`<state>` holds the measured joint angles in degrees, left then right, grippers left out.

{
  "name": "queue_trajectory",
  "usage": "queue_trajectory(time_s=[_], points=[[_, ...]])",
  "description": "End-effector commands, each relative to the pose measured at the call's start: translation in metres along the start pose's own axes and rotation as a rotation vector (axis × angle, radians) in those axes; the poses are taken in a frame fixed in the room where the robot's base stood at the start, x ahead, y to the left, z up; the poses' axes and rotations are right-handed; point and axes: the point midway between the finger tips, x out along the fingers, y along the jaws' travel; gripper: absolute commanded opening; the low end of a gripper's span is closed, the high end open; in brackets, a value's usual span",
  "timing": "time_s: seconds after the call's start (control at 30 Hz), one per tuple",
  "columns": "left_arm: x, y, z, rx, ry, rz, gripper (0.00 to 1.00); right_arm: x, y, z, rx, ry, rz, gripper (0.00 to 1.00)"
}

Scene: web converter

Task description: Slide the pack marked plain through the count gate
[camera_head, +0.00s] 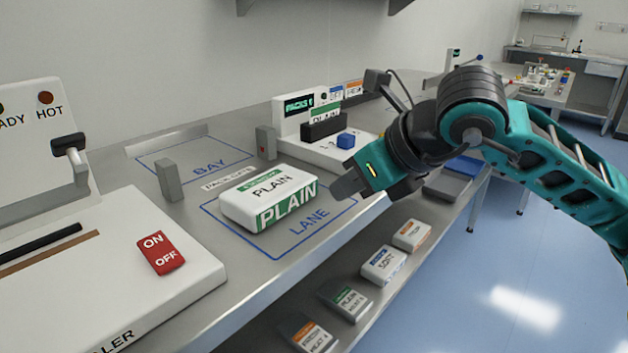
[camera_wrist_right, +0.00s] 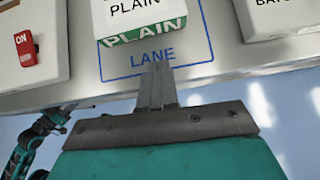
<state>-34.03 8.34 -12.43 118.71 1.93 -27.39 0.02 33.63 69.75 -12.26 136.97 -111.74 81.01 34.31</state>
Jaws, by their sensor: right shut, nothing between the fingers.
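The white pack marked PLAIN (camera_head: 270,186), with a green band, lies flat inside the blue LANE outline (camera_head: 309,222). It also shows at the top of the right wrist view (camera_wrist_right: 140,12). The gate's two grey posts, left (camera_head: 169,181) and right (camera_head: 266,142), stand behind the pack with a lettered strip (camera_head: 228,177) between them. The BAY outline (camera_head: 208,168) lies beyond. My right gripper (camera_head: 345,189) is shut and empty, just right of the pack and apart from it. In the right wrist view its fingers (camera_wrist_right: 157,70) point at the LANE lettering.
A white sealer with a red switch (camera_head: 161,253) stands at the left. Several packs (camera_head: 383,265) lie on the shelf below. Part of my left arm (camera_wrist_right: 35,140) shows in the wrist view.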

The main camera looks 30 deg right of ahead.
Motion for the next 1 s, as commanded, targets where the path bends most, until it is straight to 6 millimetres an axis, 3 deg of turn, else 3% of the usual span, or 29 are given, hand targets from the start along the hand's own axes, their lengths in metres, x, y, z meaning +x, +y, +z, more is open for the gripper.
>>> queue_trajectory(time_s=[0.13,0.4,1.0], points=[[0.001,0.0,0.003,-0.002,-0.002,-0.001,0.43,0.034,0.002,-0.001,0.001,0.0,0.006,0.0],[-0.002,0.0,-0.001,-0.001,-0.005,-0.002,0.43,0.056,0.001,0.023,0.0,-0.002,0.003,0.0],[-0.004,-0.003,-0.003,0.011,-0.006,-0.003,0.43,0.066,0.0,0.033,0.001,-0.002,0.002,0.0]])
